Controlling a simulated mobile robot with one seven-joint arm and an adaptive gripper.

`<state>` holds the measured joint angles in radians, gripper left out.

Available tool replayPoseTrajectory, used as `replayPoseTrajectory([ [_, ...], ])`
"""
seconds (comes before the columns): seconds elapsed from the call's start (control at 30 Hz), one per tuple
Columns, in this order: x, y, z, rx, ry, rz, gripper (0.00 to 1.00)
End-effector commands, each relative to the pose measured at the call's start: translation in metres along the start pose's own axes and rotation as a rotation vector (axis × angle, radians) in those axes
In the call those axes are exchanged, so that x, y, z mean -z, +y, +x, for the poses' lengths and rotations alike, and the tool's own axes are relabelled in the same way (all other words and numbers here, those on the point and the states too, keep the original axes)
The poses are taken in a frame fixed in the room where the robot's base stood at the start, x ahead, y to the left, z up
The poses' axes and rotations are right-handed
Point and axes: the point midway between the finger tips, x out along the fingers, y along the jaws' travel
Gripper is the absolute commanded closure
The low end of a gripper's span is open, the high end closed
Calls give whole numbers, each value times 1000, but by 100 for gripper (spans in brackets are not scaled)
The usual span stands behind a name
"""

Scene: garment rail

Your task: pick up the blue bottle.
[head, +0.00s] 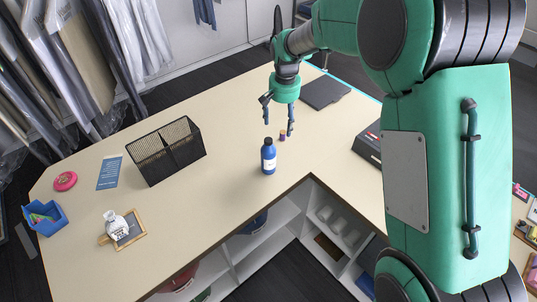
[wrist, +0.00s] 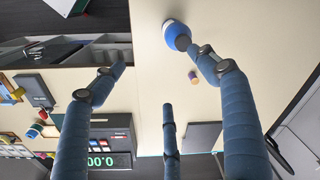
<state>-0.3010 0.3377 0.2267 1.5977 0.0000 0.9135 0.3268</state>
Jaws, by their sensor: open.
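The blue bottle (head: 268,157) stands upright on the beige table, near its inner corner, with a dark cap and a pale label. It also shows in the wrist view (wrist: 175,36), at the top, close to the tip of the right finger. My gripper (head: 278,128) is open and empty, pointing down behind the bottle in the head view. In the wrist view its three fingers (wrist: 157,75) are spread apart, with the bottle outside them. I cannot tell whether the right finger touches the bottle.
A small purple-and-tan spool-like item (head: 282,138) stands just behind the bottle. A black mesh organiser (head: 166,150) is to the left. A dark flat slab (head: 325,92) lies behind, and a dark device (head: 368,142) is at the right. The table between organiser and bottle is clear.

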Motion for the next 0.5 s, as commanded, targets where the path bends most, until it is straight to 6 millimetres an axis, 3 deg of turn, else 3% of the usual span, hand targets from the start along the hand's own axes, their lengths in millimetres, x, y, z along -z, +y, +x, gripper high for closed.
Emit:
replayPoseTrajectory([
  [0.2,19,-32,43,-14,-43,1,26],
  [0.5,27,-48,69,-21,-62,4,26],
])
